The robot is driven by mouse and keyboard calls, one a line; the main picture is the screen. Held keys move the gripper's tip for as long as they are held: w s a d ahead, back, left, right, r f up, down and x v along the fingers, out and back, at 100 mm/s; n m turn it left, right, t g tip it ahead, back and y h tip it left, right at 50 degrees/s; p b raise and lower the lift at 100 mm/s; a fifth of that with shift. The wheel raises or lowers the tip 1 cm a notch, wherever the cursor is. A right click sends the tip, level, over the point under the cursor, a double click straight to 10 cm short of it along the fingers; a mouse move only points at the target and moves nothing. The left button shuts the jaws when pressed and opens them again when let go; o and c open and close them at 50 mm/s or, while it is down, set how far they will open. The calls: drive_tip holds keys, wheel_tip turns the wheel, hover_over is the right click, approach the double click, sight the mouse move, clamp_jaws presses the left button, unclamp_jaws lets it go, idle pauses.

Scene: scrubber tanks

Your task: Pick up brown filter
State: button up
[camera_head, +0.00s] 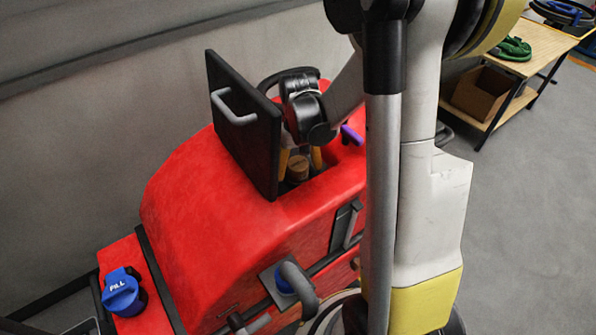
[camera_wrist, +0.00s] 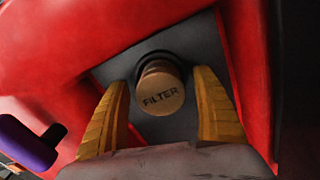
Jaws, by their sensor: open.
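The brown filter (camera_wrist: 161,91) is a round cap marked FILTER, set in a grey recess of the red machine. In the wrist view it shows between and just beyond the two yellow fingers of my gripper (camera_wrist: 160,112), which are spread apart with gaps on both sides. In the head view the filter (camera_head: 298,168) sits in the opening on top of the machine, and my gripper (camera_head: 299,162) reaches down over it. The gripper is open and empty. The filter's lower part is hidden inside the recess.
The machine's black lid (camera_head: 243,125) stands open beside the opening, close to my gripper. A purple part (camera_wrist: 30,145) juts out beside the recess. A blue FILL cap (camera_head: 121,291) is at lower left. A wooden table (camera_head: 545,50) stands at the back right.

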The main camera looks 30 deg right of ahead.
drive_tip(key=shift+c, duration=0.2)
drive_tip(key=c, duration=1.2)
wheel_tip(320, 180, up, 10)
drive_tip(key=shift+r+p, duration=0.2)
drive_tip(key=shift+p, duration=0.85)
drive_tip(key=shift+r+p, duration=0.7)
drive_tip(key=shift+r, duration=0.25)
wheel_tip(320, 180, up, 5)
drive_tip(key=p, duration=0.3)
hover_over(298, 164)
drive_tip(key=shift+f, duration=0.1)
